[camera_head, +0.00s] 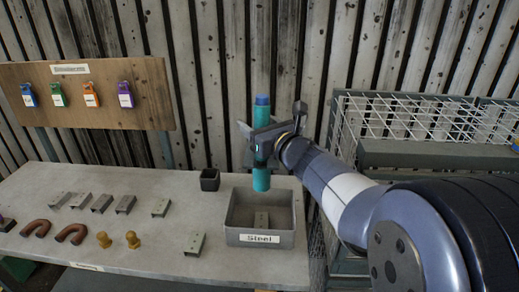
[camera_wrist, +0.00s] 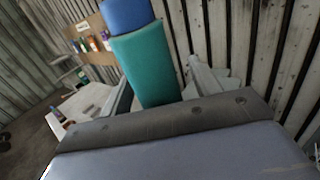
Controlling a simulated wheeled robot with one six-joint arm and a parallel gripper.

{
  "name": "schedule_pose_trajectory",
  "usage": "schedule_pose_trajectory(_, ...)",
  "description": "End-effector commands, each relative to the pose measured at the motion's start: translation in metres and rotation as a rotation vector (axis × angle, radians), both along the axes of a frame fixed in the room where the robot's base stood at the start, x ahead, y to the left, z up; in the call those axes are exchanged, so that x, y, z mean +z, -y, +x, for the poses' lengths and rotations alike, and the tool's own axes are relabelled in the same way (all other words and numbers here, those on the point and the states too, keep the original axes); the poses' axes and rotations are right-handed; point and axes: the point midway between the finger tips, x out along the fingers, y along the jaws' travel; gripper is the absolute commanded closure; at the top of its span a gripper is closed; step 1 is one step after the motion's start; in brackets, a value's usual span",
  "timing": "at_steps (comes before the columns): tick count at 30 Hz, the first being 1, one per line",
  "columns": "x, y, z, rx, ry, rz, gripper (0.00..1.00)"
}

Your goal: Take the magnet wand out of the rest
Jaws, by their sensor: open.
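The magnet wand (camera_head: 261,112) is an upright teal cylinder with a blue top end, at the back of the bench in the head view. Its lower end shows below my gripper (camera_head: 258,136), over the back of the grey tray. My gripper is open, with its jaws around the middle of the wand. In the wrist view the teal wand (camera_wrist: 148,65) stands between the two grey fingers, one on each side. I cannot make out the rest for certain; my gripper covers the wand's middle.
The grey tray (camera_head: 231,236) labelled "Steel" holds a metal bracket. A small dark square cup (camera_head: 209,180) stands left of it. Several brackets, brown bent pipes and brass knobs lie on the bench (camera_head: 150,236). A wire mesh rack (camera_head: 420,118) stands to the right.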

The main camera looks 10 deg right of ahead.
Motion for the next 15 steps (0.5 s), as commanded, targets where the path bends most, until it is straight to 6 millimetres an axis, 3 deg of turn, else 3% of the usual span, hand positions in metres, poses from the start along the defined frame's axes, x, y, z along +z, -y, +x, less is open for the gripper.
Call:
schedule_pose_trajectory(8, -0.0007, -0.0009, 0.0025, 0.0, -0.001, 0.0, 0.4)
schedule_pose_trajectory(15, -0.0006, -0.0008, 0.0024, 0.0, -0.001, 0.0, 0.6)
